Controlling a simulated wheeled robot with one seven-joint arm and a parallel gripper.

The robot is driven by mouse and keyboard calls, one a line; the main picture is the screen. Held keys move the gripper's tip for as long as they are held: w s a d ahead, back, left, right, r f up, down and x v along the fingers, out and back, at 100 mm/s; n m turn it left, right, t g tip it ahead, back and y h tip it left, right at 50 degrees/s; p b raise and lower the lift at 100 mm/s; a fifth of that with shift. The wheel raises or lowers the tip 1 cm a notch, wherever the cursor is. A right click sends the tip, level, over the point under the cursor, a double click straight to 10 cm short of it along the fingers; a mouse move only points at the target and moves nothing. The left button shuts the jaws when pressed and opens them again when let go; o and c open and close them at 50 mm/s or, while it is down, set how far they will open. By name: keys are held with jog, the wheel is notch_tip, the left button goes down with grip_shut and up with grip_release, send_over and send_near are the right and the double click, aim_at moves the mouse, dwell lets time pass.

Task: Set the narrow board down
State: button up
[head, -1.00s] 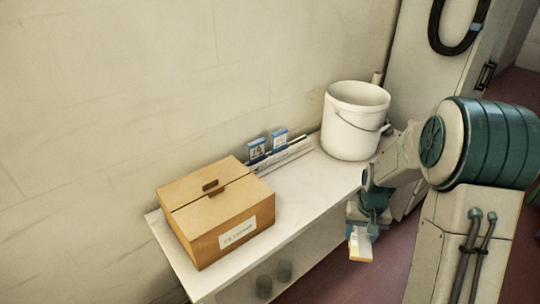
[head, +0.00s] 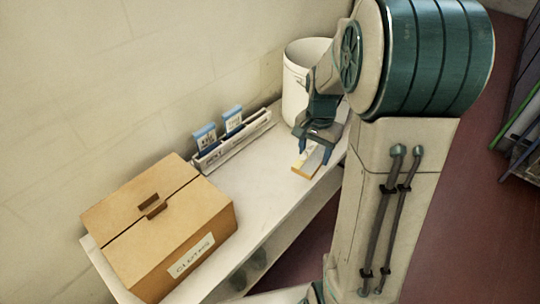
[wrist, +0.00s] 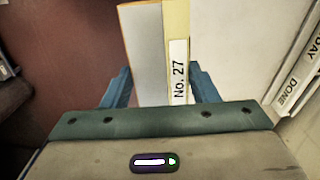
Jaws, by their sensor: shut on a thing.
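The narrow board (head: 309,160) has a pale face and a yellow edge. In the wrist view the board (wrist: 147,50) carries a white label reading "No. 27". My gripper (head: 313,150) is shut on it, with a blue finger on each side. In the head view it hangs over the right part of the white bench (head: 262,165), near the front edge. I cannot tell whether its lower end touches the bench.
A white rack (head: 246,139) along the wall holds two blue-topped cards (head: 205,136); its label "DONE" (wrist: 289,92) shows in the wrist view. A cardboard box (head: 160,225) stands left, a white bucket (head: 296,85) behind my gripper. The bench middle is clear.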

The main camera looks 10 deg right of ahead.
jog(key=shift+s+d+r+m, duration=0.25)
jog(key=shift+s+r+m, duration=0.1)
jog(key=shift+m, duration=0.15)
jog(key=shift+a+f, duration=0.1)
jog(key=shift+a, duration=0.05)
send_over(276, 175)
notch_tip(276, 175, down, 6)
jog(key=shift+f+p, duration=0.2)
jog(key=shift+p, duration=0.25)
jog(key=shift+a+f, duration=0.1)
jog(key=shift+f, duration=1.95)
jog(key=shift+f, duration=0.25)
jog(key=o, duration=1)
jog(key=shift+r, duration=0.1)
